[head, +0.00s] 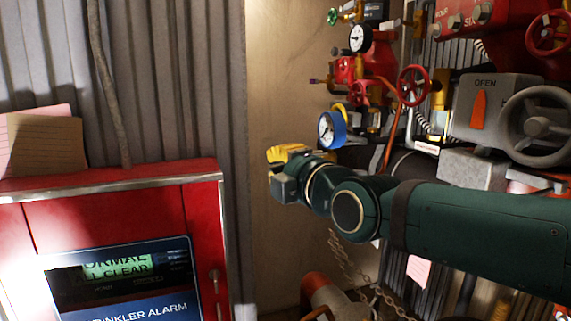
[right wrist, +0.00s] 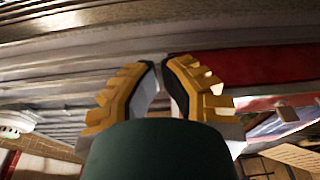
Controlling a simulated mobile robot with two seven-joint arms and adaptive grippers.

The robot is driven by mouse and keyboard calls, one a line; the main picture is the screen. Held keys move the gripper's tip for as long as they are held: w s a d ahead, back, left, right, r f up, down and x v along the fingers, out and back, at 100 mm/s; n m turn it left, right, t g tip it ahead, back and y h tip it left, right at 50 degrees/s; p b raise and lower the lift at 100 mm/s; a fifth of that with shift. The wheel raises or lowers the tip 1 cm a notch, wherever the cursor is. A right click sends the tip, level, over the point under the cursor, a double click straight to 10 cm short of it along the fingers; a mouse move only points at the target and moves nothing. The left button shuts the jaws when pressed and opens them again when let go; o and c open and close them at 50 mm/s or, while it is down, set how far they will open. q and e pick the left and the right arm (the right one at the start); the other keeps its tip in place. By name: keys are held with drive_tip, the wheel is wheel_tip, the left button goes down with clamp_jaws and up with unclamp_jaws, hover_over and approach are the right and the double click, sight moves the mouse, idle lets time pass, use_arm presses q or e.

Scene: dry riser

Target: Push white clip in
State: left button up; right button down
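I cannot make out a white clip for certain in either view. My right gripper (head: 283,153) is in the middle of the head view, its yellow fingers to the right of the red alarm cabinet and in front of a plain tan wall. In the right wrist view, the two yellow fingers of this gripper (right wrist: 161,66) come together at their tips, with only a thin gap and no object seen between them. A pale horizontal ledge lies behind the tips. My left gripper is not in view.
A red alarm cabinet (head: 120,192) with a lit screen (head: 120,267) stands at the left, with paper notes (head: 40,140) above it. Red valves, a blue-rimmed gauge (head: 327,130) and a grey handwheel (head: 540,126) crowd the right. A chain (head: 345,262) hangs below my right arm.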

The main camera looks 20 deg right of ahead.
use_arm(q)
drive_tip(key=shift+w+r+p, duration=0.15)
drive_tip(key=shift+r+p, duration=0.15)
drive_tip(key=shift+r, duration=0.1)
use_arm(e)
drive_tip(key=w+d, duration=0.2)
drive_tip(key=w, duration=0.4)
drive_tip(key=shift+w, duration=0.35)
drive_tip(key=shift+d, duration=0.1)
